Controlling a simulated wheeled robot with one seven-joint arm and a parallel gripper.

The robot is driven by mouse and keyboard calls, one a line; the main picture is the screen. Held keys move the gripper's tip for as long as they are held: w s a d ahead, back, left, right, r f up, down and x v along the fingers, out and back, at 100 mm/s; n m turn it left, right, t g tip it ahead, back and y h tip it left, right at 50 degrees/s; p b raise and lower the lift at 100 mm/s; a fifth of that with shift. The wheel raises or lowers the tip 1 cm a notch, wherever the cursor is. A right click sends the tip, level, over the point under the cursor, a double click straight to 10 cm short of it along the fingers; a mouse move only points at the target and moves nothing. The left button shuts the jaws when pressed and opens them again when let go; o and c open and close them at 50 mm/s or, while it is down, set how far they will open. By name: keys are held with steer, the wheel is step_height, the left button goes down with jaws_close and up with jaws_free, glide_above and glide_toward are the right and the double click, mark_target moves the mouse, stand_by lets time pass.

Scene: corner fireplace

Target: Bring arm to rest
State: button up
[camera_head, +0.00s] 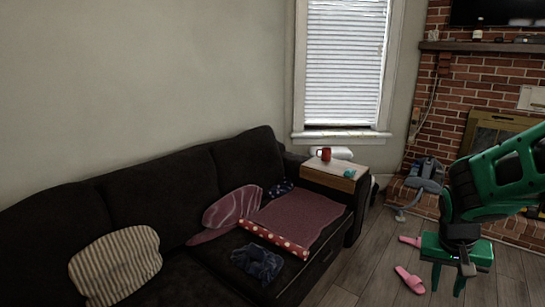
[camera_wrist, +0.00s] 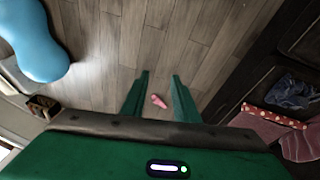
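My green arm comes in from the right edge of the head view. My gripper (camera_head: 449,280) hangs below its green wrist over the wooden floor, pointing down. In the wrist view the two green fingers of my gripper (camera_wrist: 160,84) stand apart with nothing between them. One pink slipper (camera_wrist: 158,101) shows far below on the floor in the gap. In the head view a pink slipper (camera_head: 410,280) lies just left of my gripper.
A dark sofa (camera_head: 150,195) with cushions, cloths and a blanket fills the left. A brick fireplace (camera_head: 440,130) is behind my arm. Another pink slipper (camera_head: 411,241) lies farther back.

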steer(key=s+r+y, duration=0.1)
steer(key=s+r, duration=0.2)
steer(key=s, duration=0.6)
steer(key=s+r+g+y, duration=0.1)
steer(key=s+r+y, duration=0.1)
steer(key=s, duration=0.7)
steer(key=shift+r+g, duration=0.3)
steer(key=shift+r, duration=0.35)
